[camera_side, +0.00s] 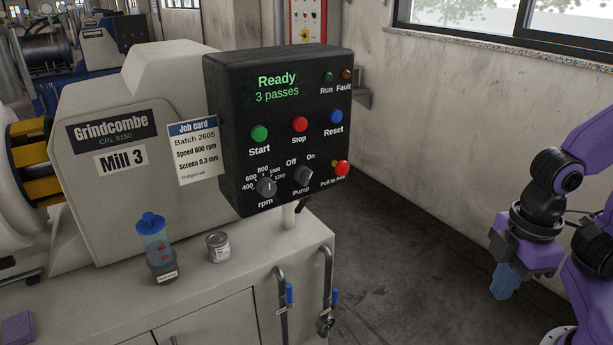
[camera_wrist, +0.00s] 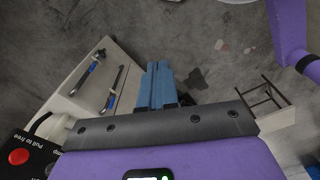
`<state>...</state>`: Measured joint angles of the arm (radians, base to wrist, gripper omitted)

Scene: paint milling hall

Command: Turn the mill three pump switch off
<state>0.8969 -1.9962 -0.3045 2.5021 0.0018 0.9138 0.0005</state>
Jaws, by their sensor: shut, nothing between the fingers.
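The mill three control panel (camera_side: 272,130) is a black box facing the side view, with "Ready, 3 passes" lit green. The pump switch (camera_side: 303,176) is a grey knob low on it, with "Off" at its upper left and "On" at its upper right. Its grip seems tilted up and right, toward "On", but it is small. My gripper (camera_side: 503,284), with blue fingers, is at the far right, well apart from the panel. In the wrist view my gripper (camera_wrist: 158,70) is shut and empty over the floor. The pump switch is not clearly visible there.
Beside the pump switch are the rpm knob (camera_side: 266,187) and a red pull-to-free button (camera_side: 342,168). Start, stop and reset buttons sit above. A blue-lidded bottle (camera_side: 154,243) and a can (camera_side: 218,247) stand on the bench. The space between panel and gripper looks clear.

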